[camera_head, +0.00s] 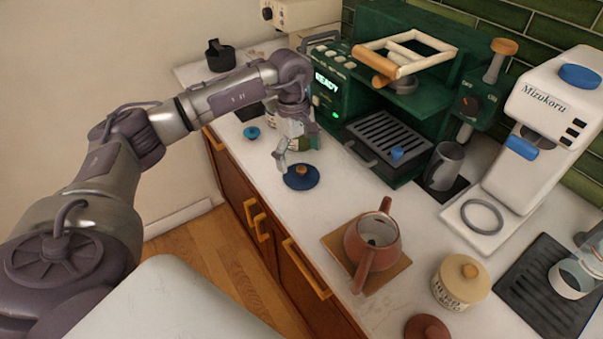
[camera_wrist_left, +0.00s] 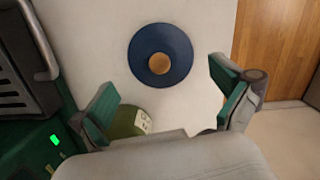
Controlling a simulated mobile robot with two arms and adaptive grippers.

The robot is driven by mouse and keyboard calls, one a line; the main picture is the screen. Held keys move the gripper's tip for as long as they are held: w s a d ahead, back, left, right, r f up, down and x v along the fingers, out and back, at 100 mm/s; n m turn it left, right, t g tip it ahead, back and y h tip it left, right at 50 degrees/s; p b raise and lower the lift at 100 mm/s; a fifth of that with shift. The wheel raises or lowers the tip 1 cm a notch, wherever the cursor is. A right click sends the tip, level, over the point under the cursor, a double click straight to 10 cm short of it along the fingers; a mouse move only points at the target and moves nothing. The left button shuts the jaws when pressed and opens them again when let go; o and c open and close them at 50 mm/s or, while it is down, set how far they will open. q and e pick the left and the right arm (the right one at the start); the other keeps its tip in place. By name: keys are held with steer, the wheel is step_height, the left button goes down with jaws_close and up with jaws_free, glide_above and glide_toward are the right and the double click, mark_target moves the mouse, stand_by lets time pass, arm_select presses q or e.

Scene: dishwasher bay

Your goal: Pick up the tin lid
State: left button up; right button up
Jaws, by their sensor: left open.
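A round dark blue lid with a wooden knob (camera_head: 300,177) lies flat on the white counter, knob up; I take it as the tin lid. In the left wrist view the lid (camera_wrist_left: 160,56) shows whole, ahead of the fingertips and between their lines. My left gripper (camera_head: 297,149) is open and empty, pointing down just behind the lid, apart from it. In the wrist view its two teal-padded fingers (camera_wrist_left: 168,97) stand wide apart. A green tin with a pale label (camera_wrist_left: 127,122) is beside the left finger, partly hidden by the gripper.
The green coffee machine (camera_head: 390,135) stands close right of the gripper. A red-brown teapot (camera_head: 372,240) sits on a wooden board nearer me. A cream lidded jar (camera_head: 460,285) and white grinder (camera_head: 540,130) are at right. A small teal object (camera_head: 251,133) lies left. The counter's front edge is near the lid.

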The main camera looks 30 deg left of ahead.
mark_target(301, 169)
arm_select(q)
steer(key=f, duration=0.1)
steer(key=f+p, duration=0.1)
steer(key=f, duration=0.2)
steer(key=shift+d, duration=0.35)
steer(key=shift+s, duration=0.1)
steer(key=c, duration=0.9)
steer(key=shift+s, duration=0.25)
steer(key=c, duration=0.8)
steer(key=shift+d+f, duration=0.1)
steer(key=shift+c, duration=0.6)
